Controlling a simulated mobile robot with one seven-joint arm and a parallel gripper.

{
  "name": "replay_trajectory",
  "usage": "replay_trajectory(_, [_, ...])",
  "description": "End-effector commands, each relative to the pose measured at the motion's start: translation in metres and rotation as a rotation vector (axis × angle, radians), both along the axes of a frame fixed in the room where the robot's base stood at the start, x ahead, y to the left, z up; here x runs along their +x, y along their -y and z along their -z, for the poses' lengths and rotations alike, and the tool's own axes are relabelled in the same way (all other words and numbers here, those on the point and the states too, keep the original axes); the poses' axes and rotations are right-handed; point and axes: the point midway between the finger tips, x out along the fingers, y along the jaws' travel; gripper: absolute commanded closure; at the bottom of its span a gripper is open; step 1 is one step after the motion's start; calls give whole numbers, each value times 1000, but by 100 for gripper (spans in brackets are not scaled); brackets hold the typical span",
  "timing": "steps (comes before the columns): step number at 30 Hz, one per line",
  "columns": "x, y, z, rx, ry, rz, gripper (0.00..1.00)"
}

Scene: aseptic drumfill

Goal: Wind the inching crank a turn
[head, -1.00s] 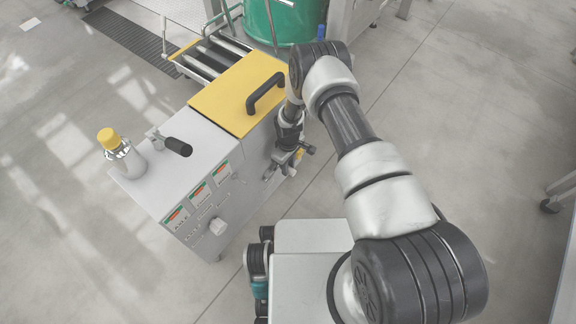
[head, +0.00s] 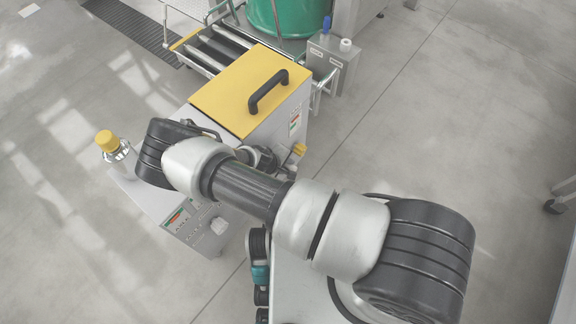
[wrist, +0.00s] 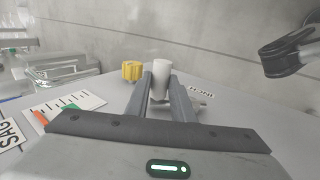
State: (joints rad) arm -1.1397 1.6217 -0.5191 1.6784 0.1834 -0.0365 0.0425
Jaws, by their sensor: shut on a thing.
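My gripper (wrist: 160,95) is shut on the inching crank's pale round grip (wrist: 161,68), which stands up between the two fingers in the wrist view. Part of the crank shows low beside the right finger; the fingers hide the rest. In the head view my arm crosses the cabinet (head: 193,228), and the crank and fingertips cannot be made out clearly against the cabinet's side.
A yellow knob (wrist: 132,70) stands close left of the grip. The cabinet has a yellow lid (head: 235,95) with a black handle (head: 268,90). A yellow-capped bottle-like fitting (head: 108,141) is on top. A grey box (head: 332,65) and green drum (head: 285,18) stand behind.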

Motion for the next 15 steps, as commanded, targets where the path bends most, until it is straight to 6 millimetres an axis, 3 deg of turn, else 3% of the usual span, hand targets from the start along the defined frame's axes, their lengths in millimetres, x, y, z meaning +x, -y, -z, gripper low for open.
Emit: replay_trajectory(15, [-5,-3,-4,-64,80,2,100])
